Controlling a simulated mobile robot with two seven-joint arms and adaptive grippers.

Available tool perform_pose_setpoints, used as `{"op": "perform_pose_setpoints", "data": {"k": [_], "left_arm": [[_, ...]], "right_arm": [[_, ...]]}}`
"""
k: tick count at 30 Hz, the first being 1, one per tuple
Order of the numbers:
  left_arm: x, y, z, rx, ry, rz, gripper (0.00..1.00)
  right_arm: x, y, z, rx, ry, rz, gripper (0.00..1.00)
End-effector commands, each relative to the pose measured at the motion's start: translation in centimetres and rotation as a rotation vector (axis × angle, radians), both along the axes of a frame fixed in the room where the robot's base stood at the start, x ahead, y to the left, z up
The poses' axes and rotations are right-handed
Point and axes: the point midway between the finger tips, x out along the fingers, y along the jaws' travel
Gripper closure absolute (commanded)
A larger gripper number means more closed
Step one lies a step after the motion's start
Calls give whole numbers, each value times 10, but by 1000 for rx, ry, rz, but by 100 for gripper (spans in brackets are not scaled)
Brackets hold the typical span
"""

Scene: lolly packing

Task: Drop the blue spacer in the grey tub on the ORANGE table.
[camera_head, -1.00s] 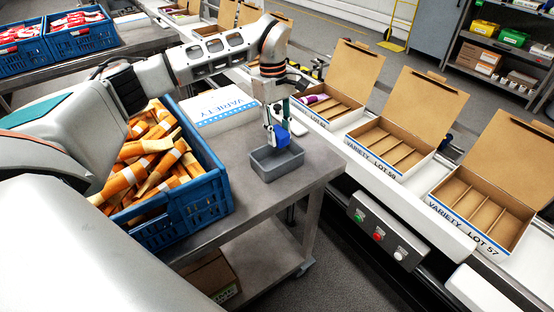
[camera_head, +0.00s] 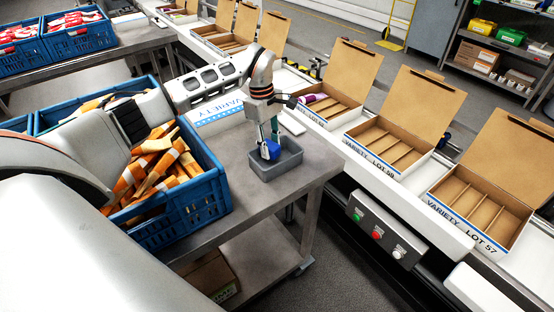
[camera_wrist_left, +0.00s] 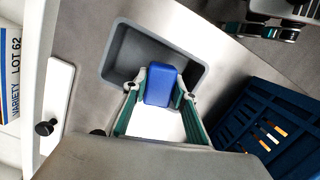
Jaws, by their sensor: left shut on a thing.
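The blue spacer (camera_head: 269,150) is a small blue block held between the fingers of my left gripper (camera_head: 268,146). In the left wrist view the blue spacer (camera_wrist_left: 160,85) sits between the two green-lined fingertips of the left gripper (camera_wrist_left: 160,92). The grey tub (camera_head: 277,169) stands near the corner of the grey metal table beside the crate of orange-wrapped lollies. The spacer is over the left part of the tub's opening, low, near its rim; I cannot tell how deep. In the wrist view the tub (camera_wrist_left: 115,60) lies behind the spacer.
A blue crate (camera_head: 190,212) of orange-wrapped lollies stands left of the tub on the metal table (camera_head: 228,150). Open cartons (camera_head: 388,152) line the conveyor to the right, with a button panel (camera_head: 378,233) in front.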

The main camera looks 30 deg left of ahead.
Motion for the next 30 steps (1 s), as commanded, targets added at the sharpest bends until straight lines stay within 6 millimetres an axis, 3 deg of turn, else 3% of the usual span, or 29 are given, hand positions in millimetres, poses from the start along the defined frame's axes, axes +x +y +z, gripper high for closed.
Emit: {"op": "perform_pose_setpoints", "data": {"k": [7,8,9,10,22,30], "left_arm": [[0,0,0,0,0,0,95],[0,0,0,0,0,0,65],[0,0,0,0,0,0,55],[0,0,0,0,0,0,53],[1,1,5,1,-2,0,53],[3,8,49,2,-6,2,53]], "right_arm": [[0,-2,0,-2,0,-1,0],[0,-2,0,-4,0,-1,0],[0,-3,0,-4,0,-1,0],[0,-3,0,-5,0,0,0],[-1,-5,-1,-9,3,2,0],[0,-4,0,-8,0,2,0]]}}
